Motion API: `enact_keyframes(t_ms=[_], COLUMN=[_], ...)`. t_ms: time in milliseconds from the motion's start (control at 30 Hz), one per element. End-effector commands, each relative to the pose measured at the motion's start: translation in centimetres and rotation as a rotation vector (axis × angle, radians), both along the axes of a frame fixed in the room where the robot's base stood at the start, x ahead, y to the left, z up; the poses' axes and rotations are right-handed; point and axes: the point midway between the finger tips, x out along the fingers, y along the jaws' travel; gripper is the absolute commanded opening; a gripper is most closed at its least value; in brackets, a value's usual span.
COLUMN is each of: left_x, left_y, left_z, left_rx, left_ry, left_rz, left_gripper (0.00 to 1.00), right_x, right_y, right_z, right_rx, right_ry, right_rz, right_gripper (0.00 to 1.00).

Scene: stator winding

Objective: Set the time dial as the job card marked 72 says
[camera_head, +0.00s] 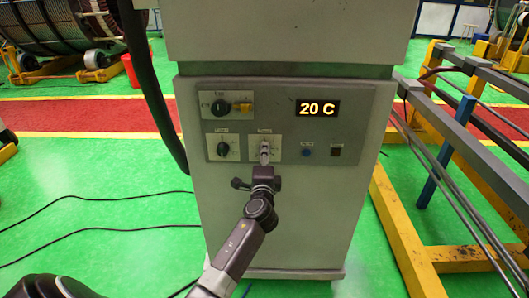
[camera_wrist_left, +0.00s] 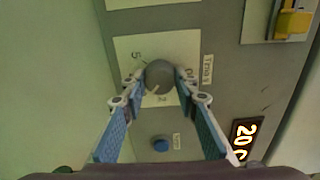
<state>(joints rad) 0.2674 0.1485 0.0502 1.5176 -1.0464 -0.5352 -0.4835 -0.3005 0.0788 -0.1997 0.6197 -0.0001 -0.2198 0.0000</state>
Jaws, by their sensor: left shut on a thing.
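The time dial (camera_wrist_left: 159,74) is a round grey knob on a pale label plate, with "Time" printed beside it in the left wrist view. My left gripper (camera_wrist_left: 160,82) has its two blue-padded fingers on either side of the knob, shut on it. A light pointer mark shows on the knob's lower side in that view, near a printed 2; a 5 shows at upper left. In the head view my left gripper (camera_head: 264,158) reaches up to the lower middle dial and covers part of it. No job card is in view. My right gripper is not in view.
The grey cabinet panel also holds a lit display (camera_head: 317,108) reading 20 C, a dark rotary knob (camera_head: 220,107) with a yellow part (camera_head: 243,107) beside it, a lower left dial (camera_head: 223,149), a blue button (camera_head: 306,152) and a dark switch (camera_head: 336,151). A metal frame (camera_head: 430,255) stands right.

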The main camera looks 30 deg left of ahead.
Motion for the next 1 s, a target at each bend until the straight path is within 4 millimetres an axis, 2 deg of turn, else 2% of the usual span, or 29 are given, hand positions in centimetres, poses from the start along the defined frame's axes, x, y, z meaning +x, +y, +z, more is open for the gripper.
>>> enact_keyframes(t_ms=[33,600,1000], left_x=[0.1,0.1,0.1], left_y=[0.1,0.1,0.1], left_z=[0.6,0.6,0.5], left_rx=[0.041,0.491,0.689], left_ry=[0.018,0.292,0.415], left_rz=[-0.001,0.001,0.003], left_gripper=[0.04,0.04,0.04], right_x=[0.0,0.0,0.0], right_y=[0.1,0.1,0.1], right_z=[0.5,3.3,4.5], right_rx=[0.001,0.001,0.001], right_ry=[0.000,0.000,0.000], right_rz=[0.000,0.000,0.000], right_gripper=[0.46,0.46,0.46])
